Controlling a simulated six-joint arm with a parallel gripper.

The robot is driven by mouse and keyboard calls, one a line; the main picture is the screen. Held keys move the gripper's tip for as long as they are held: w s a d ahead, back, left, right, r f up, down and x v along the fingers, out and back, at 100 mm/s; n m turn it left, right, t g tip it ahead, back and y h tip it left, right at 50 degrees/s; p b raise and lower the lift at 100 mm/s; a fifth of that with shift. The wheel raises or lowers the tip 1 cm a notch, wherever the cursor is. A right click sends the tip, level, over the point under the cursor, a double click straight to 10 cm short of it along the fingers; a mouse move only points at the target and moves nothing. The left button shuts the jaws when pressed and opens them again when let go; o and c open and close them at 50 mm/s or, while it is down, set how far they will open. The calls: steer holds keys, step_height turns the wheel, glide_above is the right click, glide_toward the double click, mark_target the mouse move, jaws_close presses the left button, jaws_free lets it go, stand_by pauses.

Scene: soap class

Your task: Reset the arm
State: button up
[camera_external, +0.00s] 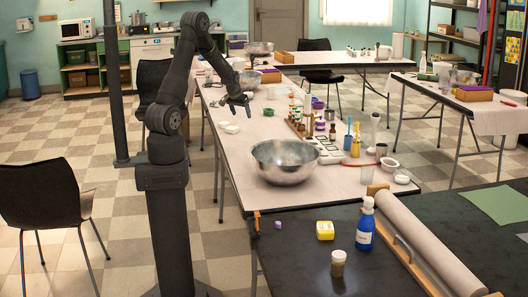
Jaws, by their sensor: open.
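My gripper (239,104) hangs above the far left part of the long covered table (245,187). Its jaws are open, with nothing visible between them. It points downward from my bent dark arm, whose base column stands left of the table. Small white dishes (228,126) lie on the table below and left of the gripper. The gripper is small in this view, so its exact height above the table is hard to tell.
A large steel bowl (285,161) stands on the long table, with several small bottles (311,116) behind it. A blue bottle (366,224), a yellow block (325,230) and a jar (338,263) stand on the dark front table (295,250). A dark pole (112,80) rises left of my arm.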

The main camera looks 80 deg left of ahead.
step_height(320, 180, up, 6)
steer(key=w+d, duration=0.1)
steer(key=d, duration=0.1)
steer(key=w+d+m+h, duration=0.1)
steer(key=w+d+m, duration=0.3)
steer(key=w+d, duration=0.5)
steer(key=w+d+m+t+h, duration=0.1)
steer(key=w+d+m, duration=0.2)
steer(key=w+d, duration=0.7)
steer(key=d, duration=0.8)
steer(key=shift+w+f+m+h, duration=0.25)
steer(key=shift+w+m+h, duration=0.05)
steer(key=shift+m+h, duration=0.1)
steer(key=shift+d, duration=0.1)
